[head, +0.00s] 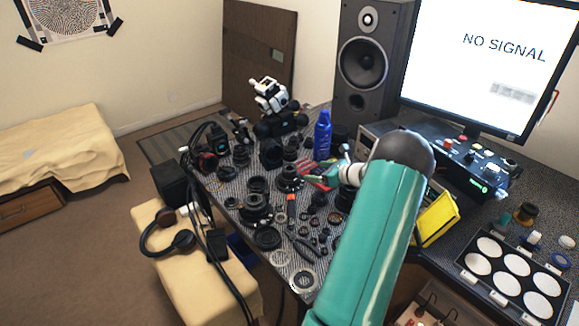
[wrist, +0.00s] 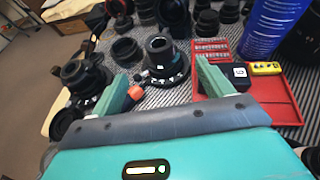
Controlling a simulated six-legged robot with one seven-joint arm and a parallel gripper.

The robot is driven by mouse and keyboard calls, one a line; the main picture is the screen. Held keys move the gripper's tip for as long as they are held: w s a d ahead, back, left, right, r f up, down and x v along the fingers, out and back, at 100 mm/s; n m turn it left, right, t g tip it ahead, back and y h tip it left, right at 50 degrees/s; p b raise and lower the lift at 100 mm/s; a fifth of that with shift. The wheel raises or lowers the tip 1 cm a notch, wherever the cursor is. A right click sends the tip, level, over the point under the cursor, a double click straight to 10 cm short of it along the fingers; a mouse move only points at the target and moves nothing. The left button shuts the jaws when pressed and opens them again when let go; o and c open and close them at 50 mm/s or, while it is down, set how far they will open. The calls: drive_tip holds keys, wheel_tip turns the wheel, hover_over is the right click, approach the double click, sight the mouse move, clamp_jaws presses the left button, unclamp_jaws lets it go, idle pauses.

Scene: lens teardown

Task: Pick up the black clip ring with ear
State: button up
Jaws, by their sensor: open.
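My gripper (wrist: 160,68) shows in the wrist view as two green fingers standing wide apart with nothing held between them. Beyond and between the fingers is a black lens part (wrist: 164,62) on the striped mat. In the head view my green arm hides much of the gripper. Several small dark rings (head: 313,222) lie on the mat in the head view. They are too small for me to tell which one is the clip ring with an ear, and I cannot make out its ear in either view.
A red tray (wrist: 285,112) with a dark box and a yellow piece lies right of the fingers. A blue bottle (head: 322,135) stands behind. Black lens bodies (head: 256,211) crowd the table. A yellow-framed panel (head: 437,218) stands right of my arm.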

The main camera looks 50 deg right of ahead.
approach(286, 168)
drive_tip(key=x, duration=0.2)
drive_tip(key=shift+w+d+f, duration=0.2)
drive_tip(key=shift+f, duration=0.15)
drive_tip(key=shift+x, duration=2.75)
drive_tip(key=shift+a+r, duration=0.1)
drive_tip(key=shift+r, duration=0.05)
drive_tip(key=c, duration=1)
drive_tip(key=shift+c, duration=0.2)
